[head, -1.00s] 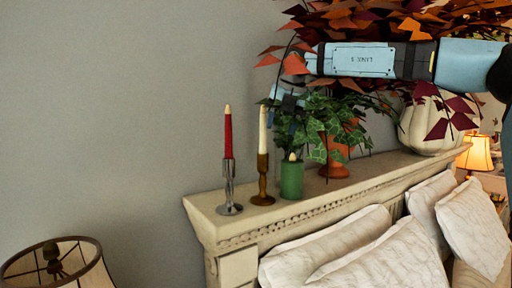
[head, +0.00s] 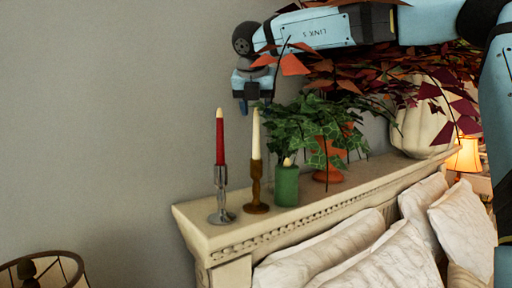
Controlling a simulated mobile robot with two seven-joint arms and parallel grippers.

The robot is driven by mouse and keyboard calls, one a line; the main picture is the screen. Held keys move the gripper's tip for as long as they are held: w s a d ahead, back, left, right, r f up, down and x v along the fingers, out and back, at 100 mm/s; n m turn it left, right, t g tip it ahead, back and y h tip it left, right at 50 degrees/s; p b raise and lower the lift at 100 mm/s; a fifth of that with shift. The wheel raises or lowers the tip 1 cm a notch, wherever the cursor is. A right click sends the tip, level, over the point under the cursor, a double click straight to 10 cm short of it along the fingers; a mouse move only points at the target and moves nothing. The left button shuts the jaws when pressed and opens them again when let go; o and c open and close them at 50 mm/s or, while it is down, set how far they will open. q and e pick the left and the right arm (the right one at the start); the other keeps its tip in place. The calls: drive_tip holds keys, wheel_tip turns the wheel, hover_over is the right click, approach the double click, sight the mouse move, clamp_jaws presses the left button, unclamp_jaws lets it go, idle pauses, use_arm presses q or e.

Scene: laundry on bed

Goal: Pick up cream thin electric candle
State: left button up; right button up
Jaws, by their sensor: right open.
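The cream thin electric candle (head: 256,135) stands upright in a brown holder (head: 257,190) on the headboard ledge. A red candle (head: 220,138) in a silver holder (head: 222,198) stands to its left, and a short green candle (head: 286,185) to its right. My right gripper (head: 244,108) points down, open and empty, near the top of the cream candle and slightly to its left in the picture. They appear apart; the depth between them is hard to judge. My left gripper is out of view.
A leafy green plant in an orange pot (head: 328,172) stands close to the right of the candles. A white pumpkin vase (head: 422,130) with autumn leaves is further right. Pillows (head: 380,255) lie below the ledge (head: 330,209). A lampshade (head: 40,268) is at lower left.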

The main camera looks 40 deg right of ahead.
sight(256, 120)
drive_tip(key=shift+w+d+f+p, duration=0.2)
drive_tip(key=shift+f+p, duration=0.25)
drive_tip(key=shift+f, duration=0.1)
drive_tip(key=p+x, duration=0.1)
drive_tip(key=x, duration=0.2)
drive_tip(key=shift+w+f, duration=0.2)
drive_tip(key=shift+f, duration=0.1)
drive_tip(key=shift+w+d+f, duration=0.1)
drive_tip(key=shift+f, duration=0.15)
drive_tip(key=shift+r, duration=0.1)
drive_tip(key=shift+c, duration=1.1)
clamp_jaws()
